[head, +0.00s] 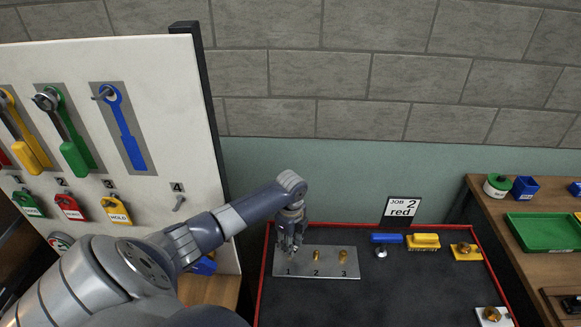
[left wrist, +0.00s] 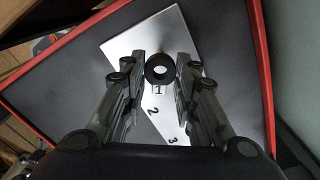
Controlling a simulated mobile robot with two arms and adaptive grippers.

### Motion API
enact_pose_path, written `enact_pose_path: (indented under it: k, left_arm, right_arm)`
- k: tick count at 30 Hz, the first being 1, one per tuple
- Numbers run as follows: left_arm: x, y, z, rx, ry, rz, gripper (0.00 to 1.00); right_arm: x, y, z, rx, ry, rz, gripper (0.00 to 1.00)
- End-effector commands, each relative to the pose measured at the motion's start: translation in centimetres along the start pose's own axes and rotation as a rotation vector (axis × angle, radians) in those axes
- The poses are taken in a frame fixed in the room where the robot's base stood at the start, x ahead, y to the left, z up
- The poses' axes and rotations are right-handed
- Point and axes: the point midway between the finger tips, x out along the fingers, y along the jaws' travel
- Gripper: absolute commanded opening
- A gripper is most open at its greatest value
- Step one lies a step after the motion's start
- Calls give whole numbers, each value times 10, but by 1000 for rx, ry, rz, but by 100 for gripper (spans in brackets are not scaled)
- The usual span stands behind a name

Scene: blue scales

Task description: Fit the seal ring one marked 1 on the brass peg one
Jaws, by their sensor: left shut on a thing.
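The black seal ring one (left wrist: 160,60) shows in the left wrist view between the fingertips, with a small white tab marked 1 beside it. My left gripper (head: 289,251) is shut on it and points down over the end of the metal plate (head: 308,272) marked 1. It also shows in the left wrist view (left wrist: 160,72). Brass peg one is hidden by the gripper in the head view. I cannot tell whether the ring is above the peg or around it. Brass peg two (head: 317,254) and brass peg three (head: 343,256) stand bare on the plate. My right gripper is not in view.
The plate lies on a dark red-edged tray table (head: 400,290). A card reading JOB 2 red (head: 402,210), a blue block (head: 386,238), a yellow brush-like item (head: 423,241) and brass fittings stand to the right. A board with tools (head: 150,70) rises at left.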

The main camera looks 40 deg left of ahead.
Motion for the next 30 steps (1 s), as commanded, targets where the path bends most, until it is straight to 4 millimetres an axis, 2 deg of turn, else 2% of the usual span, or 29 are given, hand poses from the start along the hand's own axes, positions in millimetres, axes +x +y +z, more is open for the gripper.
enact_pose_path:
  k: [17, 30]
  left_arm:
    - [0, 0, 0, 0, 0, 0, 17]
    - [8, 0, 0, 1, 0, 0, 17]
  right_arm:
    - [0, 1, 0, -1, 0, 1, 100]
    - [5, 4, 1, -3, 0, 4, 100]
